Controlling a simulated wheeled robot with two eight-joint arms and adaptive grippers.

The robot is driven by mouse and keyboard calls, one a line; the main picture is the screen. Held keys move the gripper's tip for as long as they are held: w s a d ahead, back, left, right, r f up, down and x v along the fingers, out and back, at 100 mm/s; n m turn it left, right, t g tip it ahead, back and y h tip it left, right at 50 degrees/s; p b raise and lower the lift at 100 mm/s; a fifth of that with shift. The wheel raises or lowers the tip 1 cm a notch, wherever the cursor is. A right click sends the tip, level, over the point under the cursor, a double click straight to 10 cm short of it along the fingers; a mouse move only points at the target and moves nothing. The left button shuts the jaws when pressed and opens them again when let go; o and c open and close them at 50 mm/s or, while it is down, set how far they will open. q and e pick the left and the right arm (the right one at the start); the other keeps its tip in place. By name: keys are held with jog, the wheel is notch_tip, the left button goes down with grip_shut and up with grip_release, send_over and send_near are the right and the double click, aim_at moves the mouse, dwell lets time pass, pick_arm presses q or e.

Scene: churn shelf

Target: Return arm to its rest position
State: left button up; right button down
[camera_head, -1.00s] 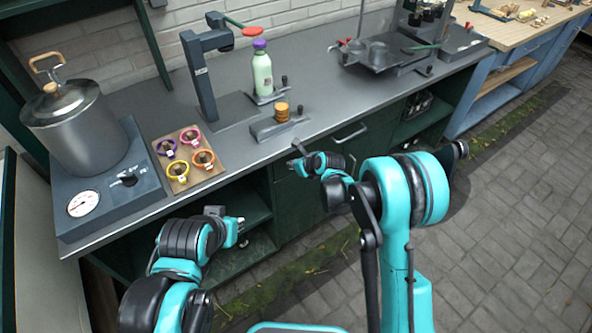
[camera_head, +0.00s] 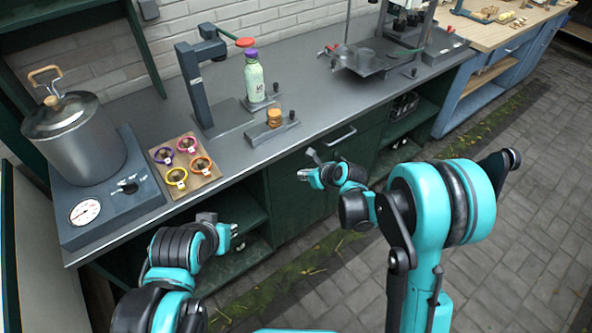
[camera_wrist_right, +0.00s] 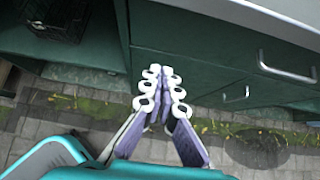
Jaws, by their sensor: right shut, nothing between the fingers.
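My right arm reaches forward in the head view, its gripper (camera_head: 308,172) in front of the green cabinet below the counter edge. In the right wrist view the fingers of this gripper (camera_wrist_right: 163,92) meet and hold nothing, with dark green drawer fronts behind them. My left gripper (camera_head: 233,236) is low at the left, near the open lower shelf of the cabinet. It is small and partly hidden by its wrist, so its fingers do not show clearly.
The grey counter (camera_head: 150,108) carries a lidded pot (camera_head: 80,145), a tray of coloured rings (camera_head: 208,182), a bottle (camera_head: 254,82) and a dark press stand (camera_head: 196,88). Drawer handles (camera_wrist_right: 285,68) stick out near the right gripper. The paved floor (camera_head: 530,225) at right is open.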

jog(key=s+d+r+n+h, duration=0.3)
jog(key=s+d+r+n, duration=0.6)
jog(key=s+r+n, duration=0.4)
jog(key=s+d+n+h, duration=0.1)
jog(key=s+d+n, duration=0.3)
jog(key=s+n, duration=0.3)
jog(key=s+d+n+h, duration=0.1)
jog(key=s+d+n, duration=0.3)
jog(key=s+n, duration=0.4)
jog(key=shift+r+h, duration=0.3)
jog(key=shift+h, duration=0.1)
